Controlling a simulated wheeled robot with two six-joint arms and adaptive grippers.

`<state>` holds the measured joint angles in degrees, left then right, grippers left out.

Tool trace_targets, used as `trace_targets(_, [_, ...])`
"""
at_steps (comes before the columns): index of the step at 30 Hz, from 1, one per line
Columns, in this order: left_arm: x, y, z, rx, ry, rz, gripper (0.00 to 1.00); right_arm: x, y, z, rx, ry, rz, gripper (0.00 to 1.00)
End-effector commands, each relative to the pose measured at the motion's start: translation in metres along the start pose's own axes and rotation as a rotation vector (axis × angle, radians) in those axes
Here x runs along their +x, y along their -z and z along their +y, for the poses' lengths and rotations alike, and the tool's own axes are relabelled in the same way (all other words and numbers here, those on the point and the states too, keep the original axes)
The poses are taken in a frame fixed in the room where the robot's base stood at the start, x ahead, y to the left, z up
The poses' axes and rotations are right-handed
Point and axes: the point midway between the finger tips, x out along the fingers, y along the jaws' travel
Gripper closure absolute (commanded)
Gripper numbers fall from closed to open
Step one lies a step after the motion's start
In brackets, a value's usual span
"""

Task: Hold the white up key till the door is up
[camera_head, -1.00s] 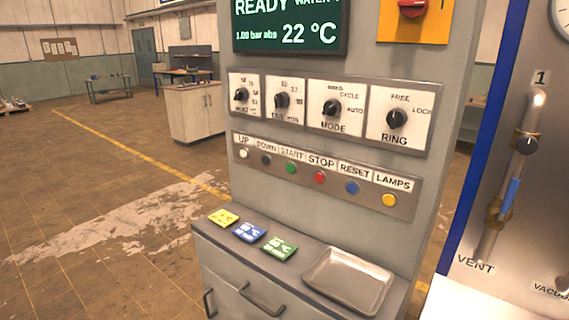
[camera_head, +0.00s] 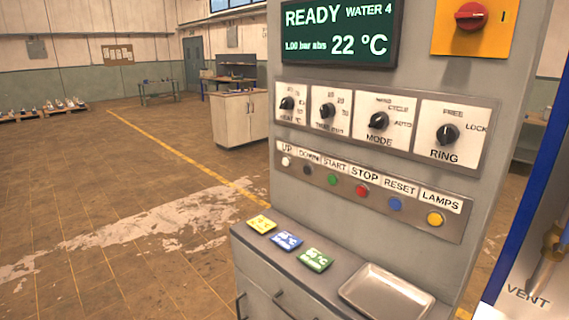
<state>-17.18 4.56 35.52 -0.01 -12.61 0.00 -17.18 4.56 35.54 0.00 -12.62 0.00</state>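The white UP key (camera_head: 286,161) is the leftmost round button in the row on the grey control cabinet (camera_head: 350,235). The black DOWN key (camera_head: 307,170) sits just right of it, followed by green, red, blue and yellow keys. The screen (camera_head: 340,32) above reads READY, WATER 4, 1.00 bar abs and 22 °C. Neither of my grippers is in view, and nothing touches the UP key. The chamber door is not recognisable in this view.
Knobs, including MODE (camera_head: 378,121) and RING (camera_head: 447,134), sit above the keys. Below, a ledge holds yellow (camera_head: 262,224), blue (camera_head: 287,240) and green (camera_head: 315,260) cards and a metal tray (camera_head: 385,291). A blue-edged panel with a VENT pipe (camera_head: 546,255) stands right. Open floor lies left.

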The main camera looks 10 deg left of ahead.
Motion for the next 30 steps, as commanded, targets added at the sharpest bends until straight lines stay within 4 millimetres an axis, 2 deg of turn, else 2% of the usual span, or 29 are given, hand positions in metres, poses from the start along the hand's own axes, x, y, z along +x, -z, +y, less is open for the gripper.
trace_targets(1, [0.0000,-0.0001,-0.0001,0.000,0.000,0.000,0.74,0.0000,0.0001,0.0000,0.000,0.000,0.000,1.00])
trace_targets(6, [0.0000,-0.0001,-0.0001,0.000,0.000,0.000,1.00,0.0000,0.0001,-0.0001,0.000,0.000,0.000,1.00])
trace_targets(30, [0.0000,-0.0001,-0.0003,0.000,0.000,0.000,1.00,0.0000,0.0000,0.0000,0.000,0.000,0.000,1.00])
